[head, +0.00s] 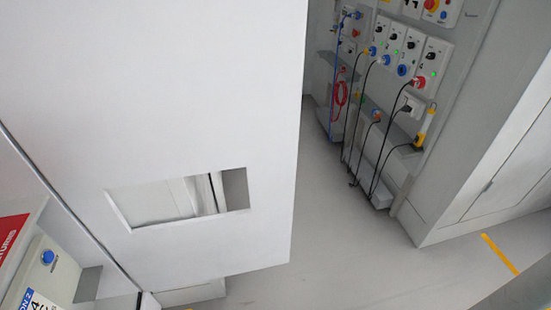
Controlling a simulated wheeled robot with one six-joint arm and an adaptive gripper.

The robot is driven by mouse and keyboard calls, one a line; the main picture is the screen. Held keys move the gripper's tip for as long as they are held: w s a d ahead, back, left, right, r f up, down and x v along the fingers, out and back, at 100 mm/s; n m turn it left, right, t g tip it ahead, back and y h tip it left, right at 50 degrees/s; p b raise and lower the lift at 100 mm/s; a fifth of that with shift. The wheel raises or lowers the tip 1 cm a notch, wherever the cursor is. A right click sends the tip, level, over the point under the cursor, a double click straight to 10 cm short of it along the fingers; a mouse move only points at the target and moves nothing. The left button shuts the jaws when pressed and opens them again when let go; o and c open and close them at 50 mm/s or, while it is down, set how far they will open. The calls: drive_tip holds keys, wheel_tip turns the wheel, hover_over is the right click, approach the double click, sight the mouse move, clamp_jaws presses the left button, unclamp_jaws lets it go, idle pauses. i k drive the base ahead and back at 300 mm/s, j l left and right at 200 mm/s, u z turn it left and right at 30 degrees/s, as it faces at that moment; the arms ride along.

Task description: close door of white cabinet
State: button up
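A large white panel (190,80), which looks like the door of the white cabinet, fills the left and middle of the head view. It stands open, with its free edge on the right and grey floor beyond it. A rectangular cutout (236,188) is low in the panel, and pale surfaces show through it. A dark seam (70,208) runs along the panel's lower left side. The cabinet's inside and most of its body are hidden or out of frame. My gripper is not in view.
A grey station (395,95) with switches, plugs and hanging black, blue and red cables stands at the back. A pale cabinet (500,165) is at the right. A control box (48,270) with a blue button is at lower left. Open floor (340,250) lies between, with a yellow stripe (500,254).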

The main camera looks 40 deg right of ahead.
sight(100, 95)
drive_tip(key=z, duration=0.4)
drive_tip(key=l+z, duration=0.15)
drive_tip(key=z, duration=0.25)
drive_tip(key=i+z, duration=0.1)
drive_tip(key=z, duration=0.65)
drive_tip(key=i+l+z, duration=0.2)
drive_tip(key=i+z, duration=0.2)
drive_tip(key=i, duration=0.2)
drive_tip(key=i+u, duration=0.85)
